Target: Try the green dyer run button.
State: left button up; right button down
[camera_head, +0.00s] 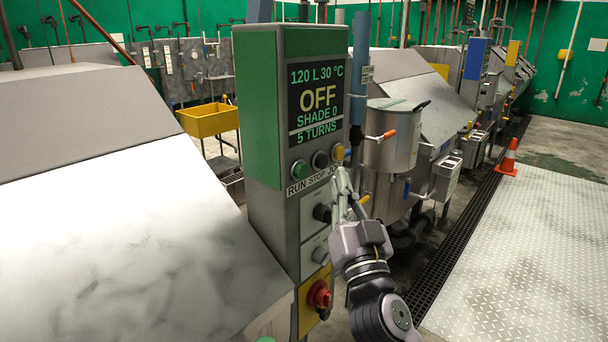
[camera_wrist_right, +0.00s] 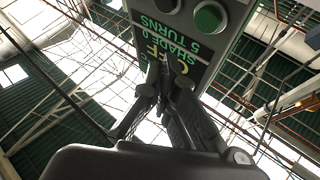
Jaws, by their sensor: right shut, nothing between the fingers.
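The green run button (camera_head: 300,169) is the left one in a row of three on the control post's face. It also shows in the right wrist view (camera_wrist_right: 210,17). A dark stop button (camera_head: 320,160) and a yellow button (camera_head: 338,151) sit to its right. The display (camera_head: 317,98) reads OFF, 120 L 30 °C, SHADE 0, 5 TURNS. My right gripper (camera_head: 341,182) is shut and empty, its tips just below the yellow button, right of the green one. Whether it touches the panel cannot be told. My left gripper is out of view.
A pale sloped machine cover (camera_head: 120,210) fills the left. A steel drum (camera_head: 393,135) stands behind. An orange cone (camera_head: 509,158) stands on open floor at right.

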aim_at(301, 171)
jog(key=shift+w+a+b, duration=0.45)
jog(key=shift+w+a, duration=0.3)
jog(key=shift+a, duration=0.25)
jog(key=shift+w+a+b, duration=0.45)
jog(key=shift+w+a, duration=0.25)
jog(key=shift+a, duration=0.3)
jog(key=shift+w+a+b, duration=0.25)
jog(key=shift+a+b, duration=0.15)
jog(key=shift+w+a+b, duration=0.2)
jog(key=shift+a+b, duration=0.1)
jog(key=shift+b, duration=0.1)
dwell(0.5)
jog(key=shift+d, duration=0.1)
dwell(0.3)
jog(key=shift+s+d+p, duration=0.3)
jog(key=shift+s+d, duration=0.2)
jog(key=shift+d, duration=0.05)
jog(key=shift+d, duration=0.1)
